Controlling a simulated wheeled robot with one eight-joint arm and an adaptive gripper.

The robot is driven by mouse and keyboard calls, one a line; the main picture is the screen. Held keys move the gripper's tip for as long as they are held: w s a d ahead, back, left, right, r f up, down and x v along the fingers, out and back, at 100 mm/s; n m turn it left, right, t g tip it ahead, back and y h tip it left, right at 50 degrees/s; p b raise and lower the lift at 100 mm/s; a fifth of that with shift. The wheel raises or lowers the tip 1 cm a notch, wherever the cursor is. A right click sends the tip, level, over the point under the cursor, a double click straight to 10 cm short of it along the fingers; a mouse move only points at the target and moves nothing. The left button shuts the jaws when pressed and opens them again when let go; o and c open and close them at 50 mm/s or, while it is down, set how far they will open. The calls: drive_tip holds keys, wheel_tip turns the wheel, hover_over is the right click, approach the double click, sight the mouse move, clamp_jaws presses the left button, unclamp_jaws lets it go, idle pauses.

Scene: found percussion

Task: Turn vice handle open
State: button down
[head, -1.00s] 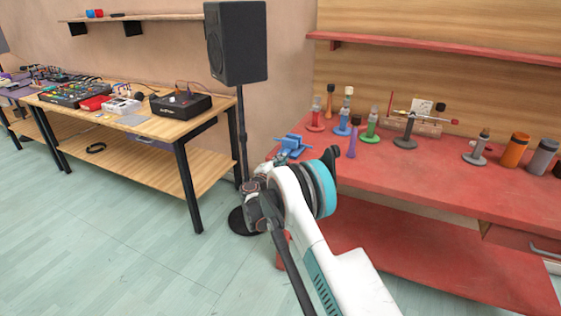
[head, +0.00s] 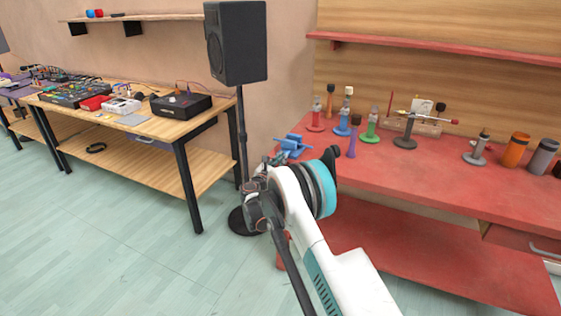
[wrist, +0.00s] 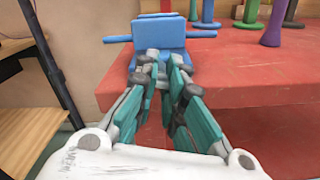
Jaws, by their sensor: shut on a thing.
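The blue vice (head: 296,144) stands at the left end of the red workbench (head: 420,185). In the wrist view the vice (wrist: 160,30) is straight ahead, with bars sticking out to its left and right. My gripper (wrist: 164,60) points at its front, at the bench's edge. Its fingers are shut on the vice handle, and they hide the part they grip. In the head view my gripper (head: 272,161) is partly hidden by my own wrist, just left of the vice.
A purple cone (head: 351,146) and several coloured stands, including a green one (head: 371,127), are on the bench right of the vice. A black speaker on a stand (head: 236,45) is close on the left. A wooden table (head: 130,127) carries electronics.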

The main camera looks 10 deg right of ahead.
drive_tip(key=shift+f+n, duration=0.1)
drive_tip(key=shift+n, duration=0.3)
drive_tip(key=c, duration=0.9)
unclamp_jaws()
drive_tip(key=shift+s+a, duration=0.1)
drive_tip(key=shift+a, duration=0.05)
drive_tip(key=v, duration=1.1)
drive_tip(key=shift+s+a, duration=0.2)
drive_tip(key=shift+s, duration=0.15)
